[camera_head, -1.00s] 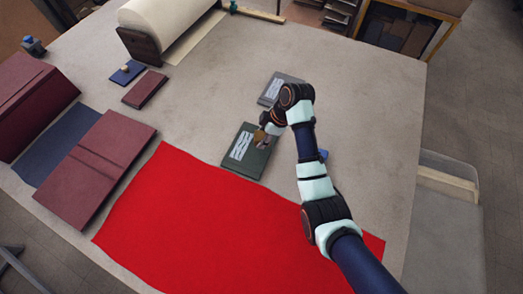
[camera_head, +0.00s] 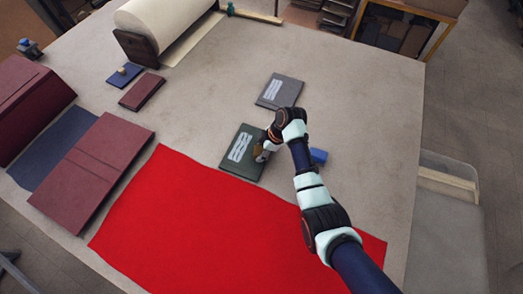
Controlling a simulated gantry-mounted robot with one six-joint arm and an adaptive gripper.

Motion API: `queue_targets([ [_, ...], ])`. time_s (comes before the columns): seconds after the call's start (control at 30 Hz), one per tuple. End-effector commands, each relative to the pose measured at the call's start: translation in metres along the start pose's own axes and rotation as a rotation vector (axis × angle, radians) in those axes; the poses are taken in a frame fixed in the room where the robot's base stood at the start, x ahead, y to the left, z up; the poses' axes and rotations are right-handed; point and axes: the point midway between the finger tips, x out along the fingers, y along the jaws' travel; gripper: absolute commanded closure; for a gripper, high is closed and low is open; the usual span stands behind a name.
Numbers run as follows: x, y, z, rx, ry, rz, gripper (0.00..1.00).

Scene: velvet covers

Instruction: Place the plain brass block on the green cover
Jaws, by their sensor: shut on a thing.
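The green cover (camera_head: 229,168) lies on the table just behind the red cloth, with pale wavy marks on its face. My gripper (camera_head: 260,154) is low over the right part of the green cover. It is shut on a small brass-coloured block (camera_head: 258,151), largely hidden by the fingers and wrist. I cannot tell whether the block touches the cover.
A red cloth (camera_head: 215,230) fills the front of the table. A grey cover (camera_head: 271,103) lies behind my arm. A blue block (camera_head: 319,156) sits right of it. Maroon covers (camera_head: 90,165) lie at left. The table's back middle is clear.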

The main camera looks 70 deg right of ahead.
Motion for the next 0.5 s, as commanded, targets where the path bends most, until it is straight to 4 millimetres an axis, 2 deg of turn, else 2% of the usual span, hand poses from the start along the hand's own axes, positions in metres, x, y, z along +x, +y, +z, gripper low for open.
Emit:
queue_targets([
  [0.13, 0.0025, 0.0009, 0.0006, -0.001, 0.002, 0.002, 1.00],
  [0.17, 0.0028, -0.0001, 0.0012, 0.000, 0.000, 0.000, 0.44],
  [0.2, 0.0026, -0.0001, 0.0011, 0.000, 0.000, 0.000, 0.37],
  [0.3, 0.0026, -0.0001, 0.0011, 0.000, 0.000, -0.001, 0.23],
  [0.5, 0.0025, -0.0001, 0.0010, 0.000, 0.000, 0.000, 0.23],
])
